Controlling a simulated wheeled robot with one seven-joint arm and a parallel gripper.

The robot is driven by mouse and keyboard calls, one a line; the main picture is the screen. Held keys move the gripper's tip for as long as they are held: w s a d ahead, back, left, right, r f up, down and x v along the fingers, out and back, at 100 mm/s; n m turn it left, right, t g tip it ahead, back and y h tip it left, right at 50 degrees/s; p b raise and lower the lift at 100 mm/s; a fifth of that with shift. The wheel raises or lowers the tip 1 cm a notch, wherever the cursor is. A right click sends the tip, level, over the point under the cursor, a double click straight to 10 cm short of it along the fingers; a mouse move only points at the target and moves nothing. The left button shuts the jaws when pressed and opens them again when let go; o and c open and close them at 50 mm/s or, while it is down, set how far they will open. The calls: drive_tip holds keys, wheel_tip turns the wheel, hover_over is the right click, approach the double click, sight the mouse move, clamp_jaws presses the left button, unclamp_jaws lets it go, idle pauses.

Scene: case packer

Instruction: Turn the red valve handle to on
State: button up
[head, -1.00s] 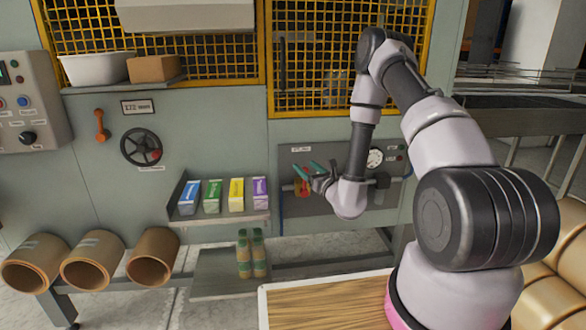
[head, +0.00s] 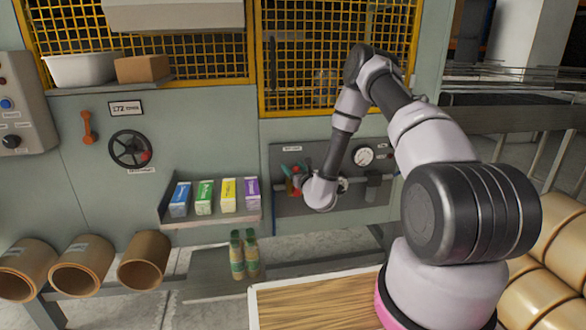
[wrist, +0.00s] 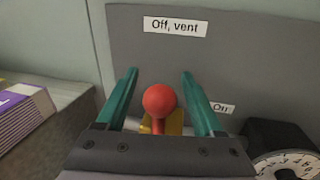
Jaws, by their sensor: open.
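The red valve handle shows in the wrist view as a round red knob (wrist: 160,99) on a short red stem, with a yellow part behind it. My gripper (wrist: 159,76) is open, with one green finger on each side of the knob. Gaps show between the knob and both fingers, so it is not clamped. The handle lies below an "Off, vent" label (wrist: 175,26); an "On" label (wrist: 222,108) is to its right, partly behind the right finger. In the head view my gripper (head: 294,170) is at the left of the grey valve panel, and my wrist hides part of the valve.
A pressure gauge (head: 363,155) sits on the panel right of my wrist. A shelf (head: 212,219) with several small cartons is close on the left. A wooden-topped table (head: 315,305) is below, and a yellow mesh guard (head: 330,60) is above.

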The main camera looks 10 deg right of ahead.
drive_tip(key=shift+w, duration=0.1)
clamp_jaws()
idle(1.4)
